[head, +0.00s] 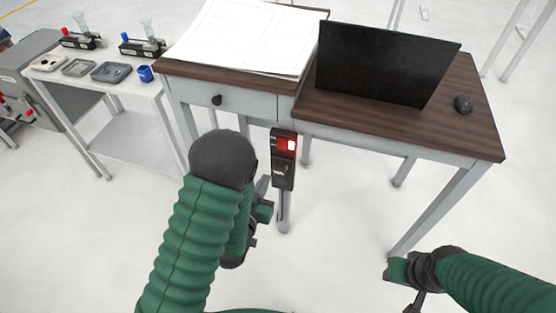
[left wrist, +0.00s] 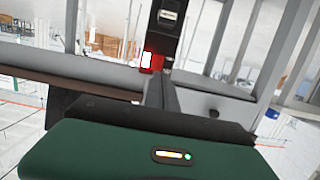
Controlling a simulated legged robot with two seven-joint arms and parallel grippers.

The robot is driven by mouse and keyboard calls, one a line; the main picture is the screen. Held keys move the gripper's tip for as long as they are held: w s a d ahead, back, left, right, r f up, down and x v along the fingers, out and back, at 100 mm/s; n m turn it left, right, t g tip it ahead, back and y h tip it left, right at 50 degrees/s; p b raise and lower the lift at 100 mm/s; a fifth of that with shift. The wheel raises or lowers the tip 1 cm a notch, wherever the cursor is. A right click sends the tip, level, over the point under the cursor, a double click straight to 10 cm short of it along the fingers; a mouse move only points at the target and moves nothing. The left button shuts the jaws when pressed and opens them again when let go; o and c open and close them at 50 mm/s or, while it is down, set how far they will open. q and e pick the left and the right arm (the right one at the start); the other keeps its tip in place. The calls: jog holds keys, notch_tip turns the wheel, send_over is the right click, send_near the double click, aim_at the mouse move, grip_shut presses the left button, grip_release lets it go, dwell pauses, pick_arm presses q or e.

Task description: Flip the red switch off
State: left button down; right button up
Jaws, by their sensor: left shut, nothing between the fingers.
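The red switch (head: 286,145) is lit and sits on the upper part of a black box (head: 283,172) at the desk's front. In the left wrist view the red switch (left wrist: 150,61) shows just beyond the fingertips, with the black box (left wrist: 166,22) above it. My left gripper (head: 264,187) is partly hidden behind my own arm, just left of the box's lower part. Its fingers (left wrist: 158,84) are shut and empty, pointing toward the switch; contact cannot be told. My right gripper (head: 416,303) is at the lower right, mostly cut off, well away from the switch.
The desk (head: 400,125) carries a large paper sheet (head: 245,35), a black screen (head: 385,65) and a mouse (head: 463,104). A drawer knob (head: 216,100) sticks out left of the box. A side table (head: 125,90) with trays and a blue cup (head: 145,74) stands left.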

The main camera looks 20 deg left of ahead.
aim_at(280, 148)
pick_arm(q)
jog(key=shift+r, duration=0.15)
jog(key=x, duration=1.4)
jog(key=shift+r+b, duration=0.1)
jog(key=shift+b, duration=0.25)
